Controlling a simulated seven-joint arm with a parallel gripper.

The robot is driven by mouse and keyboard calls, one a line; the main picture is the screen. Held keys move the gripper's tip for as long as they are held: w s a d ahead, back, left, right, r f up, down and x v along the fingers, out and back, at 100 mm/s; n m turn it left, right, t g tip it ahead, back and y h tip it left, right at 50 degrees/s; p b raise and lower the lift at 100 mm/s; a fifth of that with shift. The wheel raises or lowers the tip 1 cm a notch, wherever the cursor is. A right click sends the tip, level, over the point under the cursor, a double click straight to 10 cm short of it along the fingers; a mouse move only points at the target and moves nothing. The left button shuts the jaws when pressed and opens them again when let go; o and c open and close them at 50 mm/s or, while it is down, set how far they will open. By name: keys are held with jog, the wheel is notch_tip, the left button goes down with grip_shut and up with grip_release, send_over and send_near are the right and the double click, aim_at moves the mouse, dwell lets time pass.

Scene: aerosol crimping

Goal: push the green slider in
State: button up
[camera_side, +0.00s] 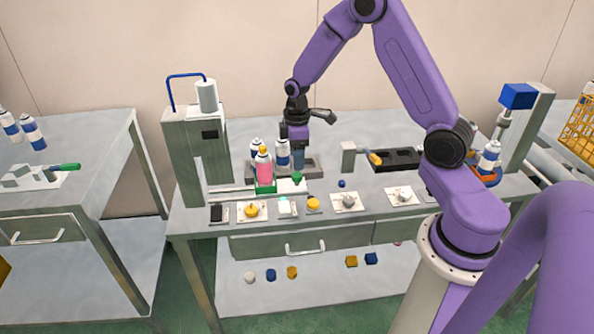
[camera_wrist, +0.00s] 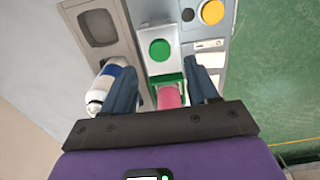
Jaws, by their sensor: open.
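The green slider knob (camera_side: 297,177) sits on a white slide plate beside the pink can in the side view. In the wrist view the round green knob (camera_wrist: 160,50) lies straight ahead on the plate. A pink can (camera_side: 264,168) stands in a green holder (camera_side: 266,188); its pink body also shows in the wrist view (camera_wrist: 170,97), between my fingers and nearer the palm. My gripper (camera_side: 299,160) is open, its two blue fingers pointing down just behind the knob. In the wrist view the fingertips (camera_wrist: 159,68) are spread with nothing gripped.
White-and-blue cans (camera_side: 283,152) stand behind the pink can; one lies close beside my left finger in the wrist view (camera_wrist: 112,82). A crimping press (camera_side: 187,150) stands at left. A black tray (camera_side: 395,158) lies right.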

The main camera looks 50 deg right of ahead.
aim_at(296, 175)
jog(key=shift+f, duration=2.9)
grip_shut()
